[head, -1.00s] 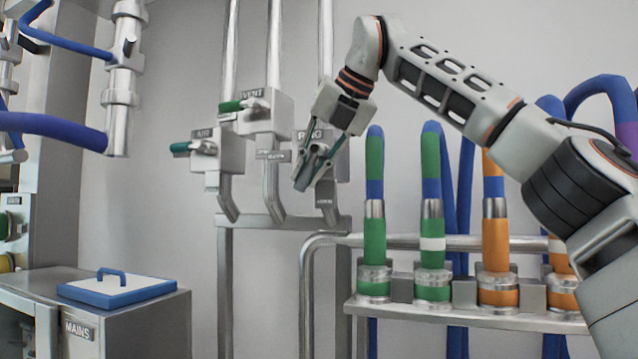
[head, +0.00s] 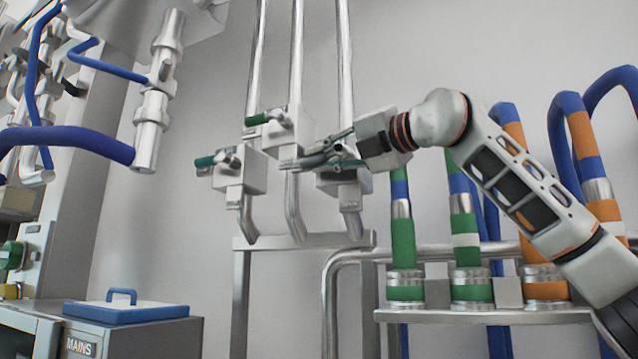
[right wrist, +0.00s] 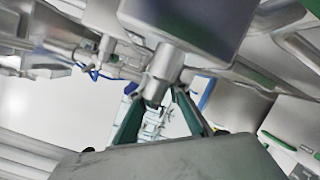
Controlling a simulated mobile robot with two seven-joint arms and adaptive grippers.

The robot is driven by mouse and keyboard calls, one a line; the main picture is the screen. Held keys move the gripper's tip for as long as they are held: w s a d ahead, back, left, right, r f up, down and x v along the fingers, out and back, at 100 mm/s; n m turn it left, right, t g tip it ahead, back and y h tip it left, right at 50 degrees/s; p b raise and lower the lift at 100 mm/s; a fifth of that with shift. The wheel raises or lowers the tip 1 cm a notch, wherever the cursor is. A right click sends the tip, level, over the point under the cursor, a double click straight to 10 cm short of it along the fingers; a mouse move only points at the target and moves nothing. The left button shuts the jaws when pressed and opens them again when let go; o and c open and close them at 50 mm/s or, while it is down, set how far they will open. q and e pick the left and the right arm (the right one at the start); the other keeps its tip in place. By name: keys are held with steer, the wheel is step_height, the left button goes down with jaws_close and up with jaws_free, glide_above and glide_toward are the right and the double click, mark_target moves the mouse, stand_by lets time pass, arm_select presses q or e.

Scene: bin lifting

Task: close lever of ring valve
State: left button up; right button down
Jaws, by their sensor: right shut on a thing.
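The ring valve is a grey box (head: 347,184) on the rightmost of three pipes in the head view, its label hidden. My right gripper (head: 312,160) lies in front of the box, fingers pointing left, shut on the valve's lever. The lever is mostly hidden by the fingers in the head view. In the right wrist view, a metal cylindrical part (right wrist: 165,70) stands between the green fingers (right wrist: 155,103), below a grey block. My left gripper is not in view.
Two similar valves with green-gripped levers stand left of it: the vent valve (head: 290,128) and the air valve (head: 240,172). Upright green and orange banded hoses (head: 403,240) stand on a rack at the right. A blue-rimmed lid (head: 127,312) lies on the cabinet at lower left.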

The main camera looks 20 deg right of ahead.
steer(key=shift+w+r+m+t+y+b, duration=0.15)
steer(key=shift+r+m+t+y+b, duration=0.15)
steer(key=shift+t+b, duration=0.5)
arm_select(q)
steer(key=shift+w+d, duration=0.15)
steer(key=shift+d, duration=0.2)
arm_select(e)
steer(key=shift+r+t, duration=0.3)
steer(key=shift+s+d, duration=0.1)
steer(key=shift+s, duration=0.1)
steer(key=c, duration=1.9)
jaws_free()
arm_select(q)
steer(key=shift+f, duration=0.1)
arm_select(e)
steer(key=shift+w, duration=0.1)
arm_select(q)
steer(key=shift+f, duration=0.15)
arm_select(e)
steer(key=shift+f, duration=0.1)
steer(key=v, duration=1.2)
